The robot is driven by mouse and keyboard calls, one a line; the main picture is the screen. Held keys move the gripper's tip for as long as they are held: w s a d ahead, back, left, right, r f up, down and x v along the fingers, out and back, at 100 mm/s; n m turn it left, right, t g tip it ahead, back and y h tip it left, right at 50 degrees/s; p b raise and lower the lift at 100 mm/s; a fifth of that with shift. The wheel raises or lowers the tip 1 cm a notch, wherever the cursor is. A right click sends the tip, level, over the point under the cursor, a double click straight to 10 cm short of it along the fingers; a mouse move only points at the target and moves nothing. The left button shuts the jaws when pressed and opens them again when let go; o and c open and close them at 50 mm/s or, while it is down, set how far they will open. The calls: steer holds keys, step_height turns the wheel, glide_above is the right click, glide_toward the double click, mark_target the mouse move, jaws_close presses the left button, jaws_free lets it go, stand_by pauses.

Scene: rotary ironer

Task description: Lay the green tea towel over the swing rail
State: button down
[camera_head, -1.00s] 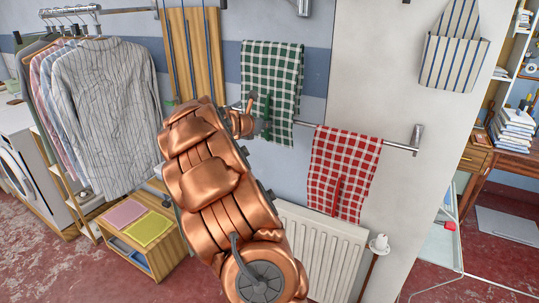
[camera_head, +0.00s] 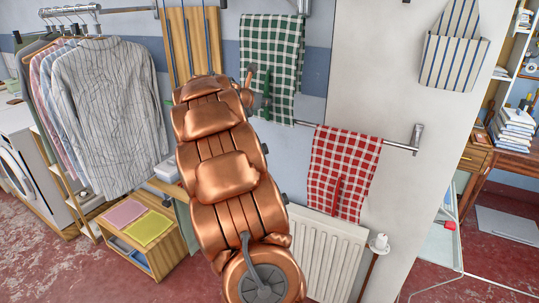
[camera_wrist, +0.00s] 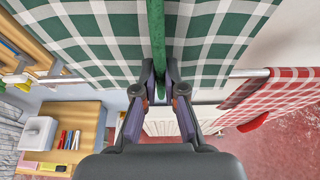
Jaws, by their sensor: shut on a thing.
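The green and white checked tea towel (camera_head: 285,45) hangs spread out in front of the wall in the head view. It fills the upper part of the wrist view (camera_wrist: 100,40). My gripper (camera_wrist: 160,75) is shut on the narrow green strip that stands out from the towel's face. In the head view my copper arm hides most of the gripper. The swing rail (camera_head: 398,146) runs out from the wall side to a grey end piece at right. The towel's lower edge is near the rail's height; I cannot tell whether they touch.
A red checked towel (camera_head: 343,170) hangs over the rail, right of the green one. A white radiator (camera_head: 325,250) stands below. At left are a rack of shirts (camera_head: 105,95) and a wooden bench (camera_head: 148,245) with folded cloths. A wooden board (camera_head: 190,40) stands behind my arm.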

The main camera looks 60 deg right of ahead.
mark_target(264, 91)
steer(key=shift+r, duration=1.95)
steer(key=shift+a, duration=0.1)
steer(key=shift+a, duration=0.85)
steer(key=a, duration=0.6)
steer(key=shift+s, duration=0.2)
steer(key=shift+w+a, duration=0.1)
